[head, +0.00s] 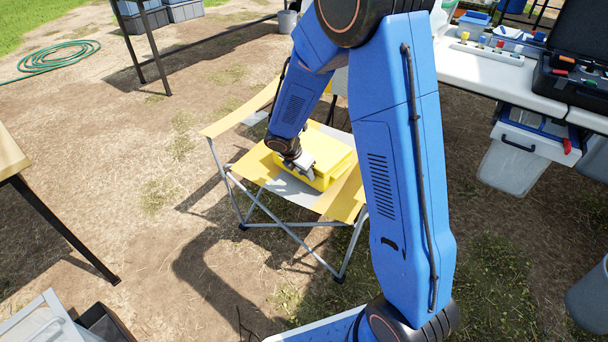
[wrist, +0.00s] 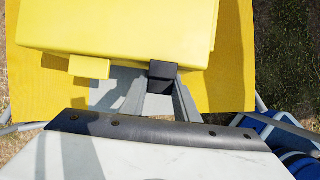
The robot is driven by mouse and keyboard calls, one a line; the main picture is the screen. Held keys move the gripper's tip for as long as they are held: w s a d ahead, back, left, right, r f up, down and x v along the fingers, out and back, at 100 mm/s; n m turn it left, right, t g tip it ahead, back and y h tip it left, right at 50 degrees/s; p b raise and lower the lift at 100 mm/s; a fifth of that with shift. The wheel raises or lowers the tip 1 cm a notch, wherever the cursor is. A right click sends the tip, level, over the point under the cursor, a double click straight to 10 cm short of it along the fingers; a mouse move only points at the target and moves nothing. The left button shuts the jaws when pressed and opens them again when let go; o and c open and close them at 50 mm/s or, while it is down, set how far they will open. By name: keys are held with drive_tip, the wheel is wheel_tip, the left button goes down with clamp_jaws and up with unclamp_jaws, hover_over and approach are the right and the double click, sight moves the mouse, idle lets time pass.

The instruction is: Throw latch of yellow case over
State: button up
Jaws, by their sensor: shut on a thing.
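The yellow case (head: 328,155) lies on the seat of a yellow folding chair (head: 258,167). In the wrist view the case (wrist: 125,30) fills the top, with its front wall facing my gripper. A dark latch (wrist: 162,70) is at the front of the case, right of the middle. A yellow tab (wrist: 90,67) sticks out further left on the same side. My gripper (wrist: 160,92) is at the dark latch, with its grey fingers either side of it, shut on it. In the head view my gripper (head: 301,164) is at the case's near side; the latch is hidden there.
A white table (head: 480,68) at the right holds small bottles and an open black case (head: 575,65). A grey bin (head: 512,165) hangs or stands below it. A green hose (head: 58,57) lies at the far left. Bare ground is free left of the chair.

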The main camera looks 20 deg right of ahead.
drive_tip(key=shift+d, duration=0.1)
idle(0.4)
drive_tip(key=o, duration=1)
drive_tip(key=shift+o, duration=0.2)
drive_tip(key=v, duration=1.7)
drive_tip(key=shift+w+r, duration=0.25)
drive_tip(key=shift+r, duration=0.1)
drive_tip(key=shift+d, duration=0.15)
